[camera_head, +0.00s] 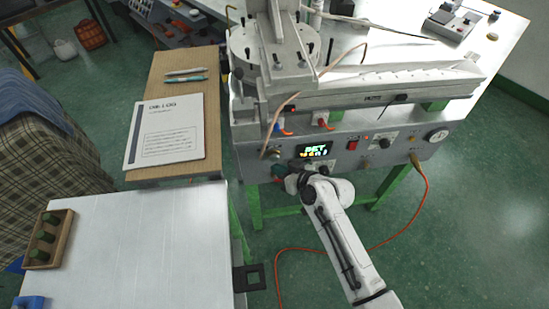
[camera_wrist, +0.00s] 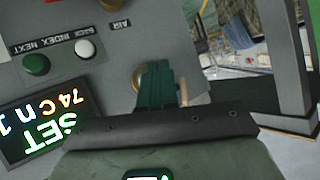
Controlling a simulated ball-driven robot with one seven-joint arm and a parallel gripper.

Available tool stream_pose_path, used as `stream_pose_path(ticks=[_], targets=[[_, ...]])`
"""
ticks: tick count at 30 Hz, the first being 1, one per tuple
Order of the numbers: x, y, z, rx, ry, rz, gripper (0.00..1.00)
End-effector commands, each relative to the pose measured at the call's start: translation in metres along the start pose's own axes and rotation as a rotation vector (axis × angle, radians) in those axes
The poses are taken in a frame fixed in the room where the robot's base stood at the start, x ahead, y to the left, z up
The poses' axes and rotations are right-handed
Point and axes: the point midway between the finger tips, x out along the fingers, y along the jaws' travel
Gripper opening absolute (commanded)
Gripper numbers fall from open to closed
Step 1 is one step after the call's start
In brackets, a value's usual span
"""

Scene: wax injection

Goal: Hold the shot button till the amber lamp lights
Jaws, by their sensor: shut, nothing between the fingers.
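The machine's grey front panel (camera_head: 400,150) carries a lit display (camera_head: 314,151) reading "SET" in green with coloured characters below. In the wrist view the display (camera_wrist: 38,128) is upside down, beside a green button (camera_wrist: 36,64) and a white button (camera_wrist: 85,48) under an index label. I cannot pick out a button marked shot, nor a lit amber lamp. My gripper (camera_wrist: 157,85) is shut and empty; its green fingers partly cover a round brass part (camera_wrist: 137,76) on the panel. Whether they touch it I cannot tell. In the head view my gripper (camera_head: 284,179) is at the panel's lower left.
A red switch (camera_head: 352,145), a black knob (camera_head: 385,144) and a gauge (camera_head: 437,135) sit farther right on the panel. An orange hose (camera_head: 425,190) hangs from it. A white table (camera_head: 130,245) and a log sheet (camera_head: 165,132) are at left.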

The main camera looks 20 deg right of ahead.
Motion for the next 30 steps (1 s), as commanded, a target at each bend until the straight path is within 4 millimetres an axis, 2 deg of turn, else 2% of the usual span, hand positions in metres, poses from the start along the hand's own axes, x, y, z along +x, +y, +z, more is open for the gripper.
stream_pose_path(ticks=[10, 24, 30], targets=[[-0.002, -0.001, 0.002, 0.0, -0.001, -0.001, 0.0], [-0.03, -0.022, 0.021, 0.001, -0.002, 0.0, 0.0], [-0.036, -0.026, 0.026, 0.0, -0.001, 0.0, 0.0]])
